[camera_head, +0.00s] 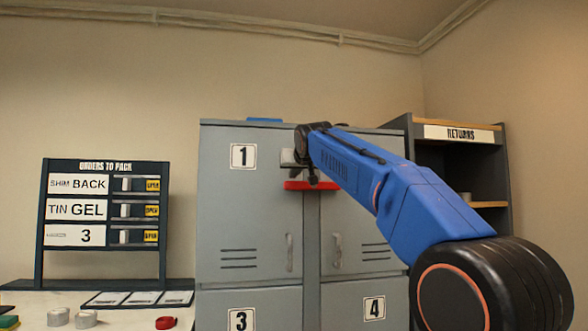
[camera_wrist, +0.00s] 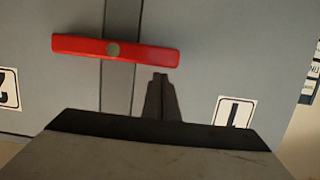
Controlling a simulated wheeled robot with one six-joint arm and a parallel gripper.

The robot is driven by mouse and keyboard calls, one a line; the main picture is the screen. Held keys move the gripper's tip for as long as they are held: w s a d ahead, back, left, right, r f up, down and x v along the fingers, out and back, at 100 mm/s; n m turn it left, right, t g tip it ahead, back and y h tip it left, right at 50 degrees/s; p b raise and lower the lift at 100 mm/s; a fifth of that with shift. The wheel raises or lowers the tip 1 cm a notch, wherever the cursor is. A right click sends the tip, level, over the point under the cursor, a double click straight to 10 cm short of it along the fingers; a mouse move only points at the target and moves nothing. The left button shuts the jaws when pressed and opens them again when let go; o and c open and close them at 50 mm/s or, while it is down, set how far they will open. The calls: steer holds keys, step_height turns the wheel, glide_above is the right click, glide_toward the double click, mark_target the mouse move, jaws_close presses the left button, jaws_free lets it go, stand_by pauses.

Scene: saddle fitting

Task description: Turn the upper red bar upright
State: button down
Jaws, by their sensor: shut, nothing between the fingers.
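The upper red bar (camera_head: 294,185) lies level across the seam between the two upper locker doors. In the wrist view the red bar (camera_wrist: 80,46) spans the seam, with a round pivot at its middle and a slight tilt in the picture. My gripper (camera_wrist: 160,76) is shut and empty. Its fingertips show just beside the bar's long edge, near the end on the door 1 side; I cannot tell whether they touch. In the head view my gripper (camera_head: 313,180) is in front of the lockers at the bar, hiding part of it.
The grey lockers (camera_head: 245,200) have handles and number plates 1, 3 and 4. A dark shelf marked RETURNS (camera_head: 462,133) stands at the right. An order board (camera_head: 105,220) stands on a counter at the left, with small items. A blue object (camera_head: 264,120) lies on top.

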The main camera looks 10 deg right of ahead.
mark_target(290, 186)
steer(key=shift+f, duration=0.25)
steer(key=shift+f, duration=0.1)
stand_by(0.3)
steer(key=f+n, duration=0.1)
steer(key=a+f+n+h, duration=0.1)
steer(key=f+n, duration=0.1)
steer(key=shift+d+f+n+t+h, duration=0.45)
steer(key=shift+d+f+n, duration=0.45)
steer(key=shift+f+n, duration=0.75)
steer(key=shift+d+f+n+t+h, duration=0.2)
steer(key=shift+d+f+n+h, duration=0.8)
steer(key=shift+n, duration=1.1)
steer(key=shift+d+f+n+t+h, duration=0.3)
steer(key=shift+d+f+n, duration=0.45)
steer(key=shift+f+n, duration=0.95)
steer(key=shift+r, duration=0.1)
